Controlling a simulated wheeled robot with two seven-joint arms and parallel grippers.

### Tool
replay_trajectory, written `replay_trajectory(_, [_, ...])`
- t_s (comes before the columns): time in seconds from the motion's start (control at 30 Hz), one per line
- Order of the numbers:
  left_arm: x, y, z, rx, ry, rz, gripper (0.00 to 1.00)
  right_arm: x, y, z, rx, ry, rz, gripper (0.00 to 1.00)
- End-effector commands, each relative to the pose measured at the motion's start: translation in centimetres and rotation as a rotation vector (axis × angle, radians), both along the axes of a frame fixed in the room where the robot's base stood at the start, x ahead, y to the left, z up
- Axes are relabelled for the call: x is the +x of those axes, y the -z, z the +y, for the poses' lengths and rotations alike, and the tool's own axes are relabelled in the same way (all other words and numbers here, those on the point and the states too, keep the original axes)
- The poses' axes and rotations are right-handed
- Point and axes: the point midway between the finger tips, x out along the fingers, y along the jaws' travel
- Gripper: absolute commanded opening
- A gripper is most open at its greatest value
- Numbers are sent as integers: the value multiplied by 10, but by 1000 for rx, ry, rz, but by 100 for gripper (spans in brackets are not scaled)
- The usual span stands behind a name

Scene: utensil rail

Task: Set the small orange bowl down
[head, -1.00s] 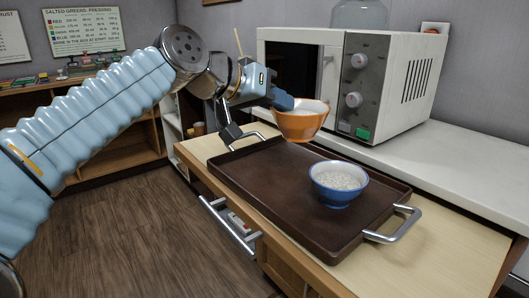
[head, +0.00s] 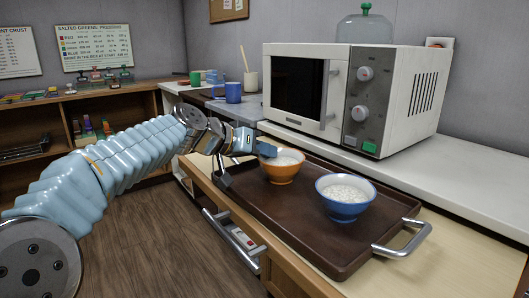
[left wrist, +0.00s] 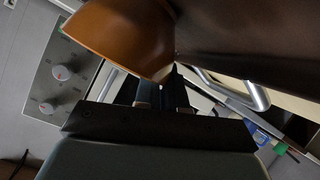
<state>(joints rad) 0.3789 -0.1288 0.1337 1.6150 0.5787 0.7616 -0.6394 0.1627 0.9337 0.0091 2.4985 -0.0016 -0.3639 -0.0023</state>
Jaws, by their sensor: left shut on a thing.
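The small orange bowl (head: 283,169) holds something white and is at the far left part of the brown tray (head: 300,219), upright, at or just above its surface; I cannot tell whether it touches. My left gripper (head: 267,151) is shut on the bowl's left rim. In the left wrist view the orange bowl (left wrist: 120,35) is close up at the top, its rim between the fingers (left wrist: 165,82), with the dark tray (left wrist: 235,35) beside it. A blue bowl (head: 345,208) with white grains stands on the tray to the right. My right gripper is not in view.
A white microwave (head: 345,97) stands on the counter behind the tray. The tray has a metal handle (head: 408,240) at the right. Bare tray lies in front of the bowls.

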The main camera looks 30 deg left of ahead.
Motion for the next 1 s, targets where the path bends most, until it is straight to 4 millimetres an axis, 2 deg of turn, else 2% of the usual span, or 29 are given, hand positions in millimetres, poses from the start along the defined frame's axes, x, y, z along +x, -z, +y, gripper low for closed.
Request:
replay_trajectory(0.23, [0, 3, 0, 0, 1, -1, 0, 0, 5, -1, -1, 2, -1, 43])
replay_trajectory(0.27, [0, 3, -1, 0, 1, -1, 11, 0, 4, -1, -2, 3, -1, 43])
replay_trajectory(0.3, [0, 2, 0, 0, 1, -1, 17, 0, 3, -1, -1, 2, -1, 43])
replay_trajectory(0.43, [0, 2, 0, 1, 2, 0, 36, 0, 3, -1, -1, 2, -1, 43])
replay_trajectory(0.8, [-1, -4, 0, 0, 0, 0, 36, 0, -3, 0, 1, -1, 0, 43])
replay_trajectory(1.0, [-34, -19, 14, 2, -3, -5, 36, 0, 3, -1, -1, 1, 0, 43])
